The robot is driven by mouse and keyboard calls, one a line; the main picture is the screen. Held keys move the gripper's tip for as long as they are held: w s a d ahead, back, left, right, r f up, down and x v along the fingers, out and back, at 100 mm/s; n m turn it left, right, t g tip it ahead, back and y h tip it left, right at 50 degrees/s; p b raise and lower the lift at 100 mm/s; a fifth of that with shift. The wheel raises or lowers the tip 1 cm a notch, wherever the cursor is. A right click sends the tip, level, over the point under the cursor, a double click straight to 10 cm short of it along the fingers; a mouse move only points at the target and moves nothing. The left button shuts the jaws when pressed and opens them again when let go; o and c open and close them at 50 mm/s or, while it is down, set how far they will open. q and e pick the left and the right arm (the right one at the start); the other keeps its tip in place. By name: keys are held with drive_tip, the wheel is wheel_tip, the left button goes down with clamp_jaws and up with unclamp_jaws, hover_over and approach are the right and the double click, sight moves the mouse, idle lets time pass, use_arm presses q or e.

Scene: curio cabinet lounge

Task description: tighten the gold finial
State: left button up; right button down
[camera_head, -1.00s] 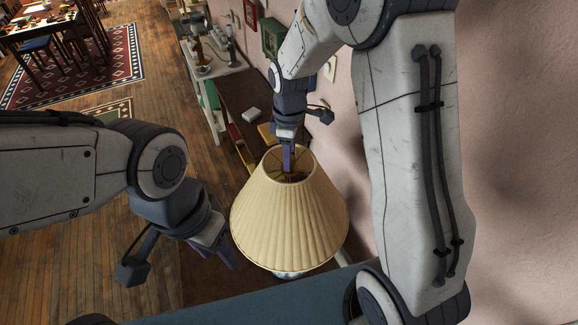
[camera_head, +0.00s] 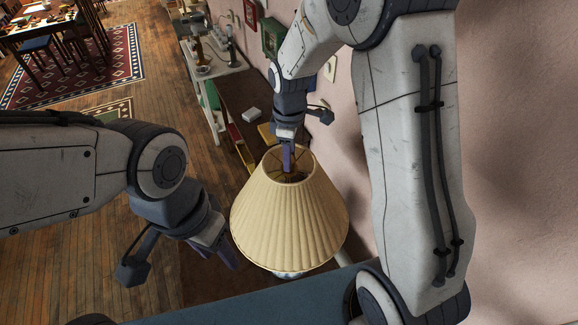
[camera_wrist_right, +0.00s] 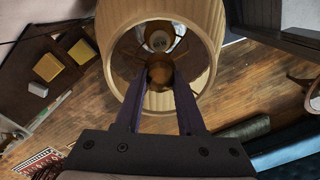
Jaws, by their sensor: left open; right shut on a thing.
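The pleated cream lampshade (camera_head: 288,215) stands on a lamp whose pale base (camera_head: 288,274) just shows under its lower rim. My right gripper (camera_head: 288,170) reaches down to the shade's open top. In the right wrist view, my right gripper (camera_wrist_right: 160,78) is shut on the gold finial (camera_wrist_right: 160,76), a round brownish-gold knob between the fingertips, at the middle of the shade's top opening. In the head view the fingers hide the finial. My left gripper (camera_head: 228,257) is open and empty, low beside the shade's left side.
A dark shelf (camera_head: 240,95) with books and small boxes runs along the pink wall behind the lamp. A blue surface (camera_head: 250,300) lies in front. Wood floor (camera_head: 165,90) is open to the left.

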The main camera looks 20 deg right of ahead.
drive_tip(key=m, duration=0.6)
drive_tip(key=shift+s+f, duration=0.1)
drive_tip(key=shift+c, duration=0.3)
unclamp_jaws()
wheel_tip(320, 180, up, 10)
drive_tip(key=b, duration=0.3)
drive_tip(key=shift+f+b, duration=0.1)
drive_tip(key=shift+b, duration=0.3)
drive_tip(key=shift+r, duration=0.4)
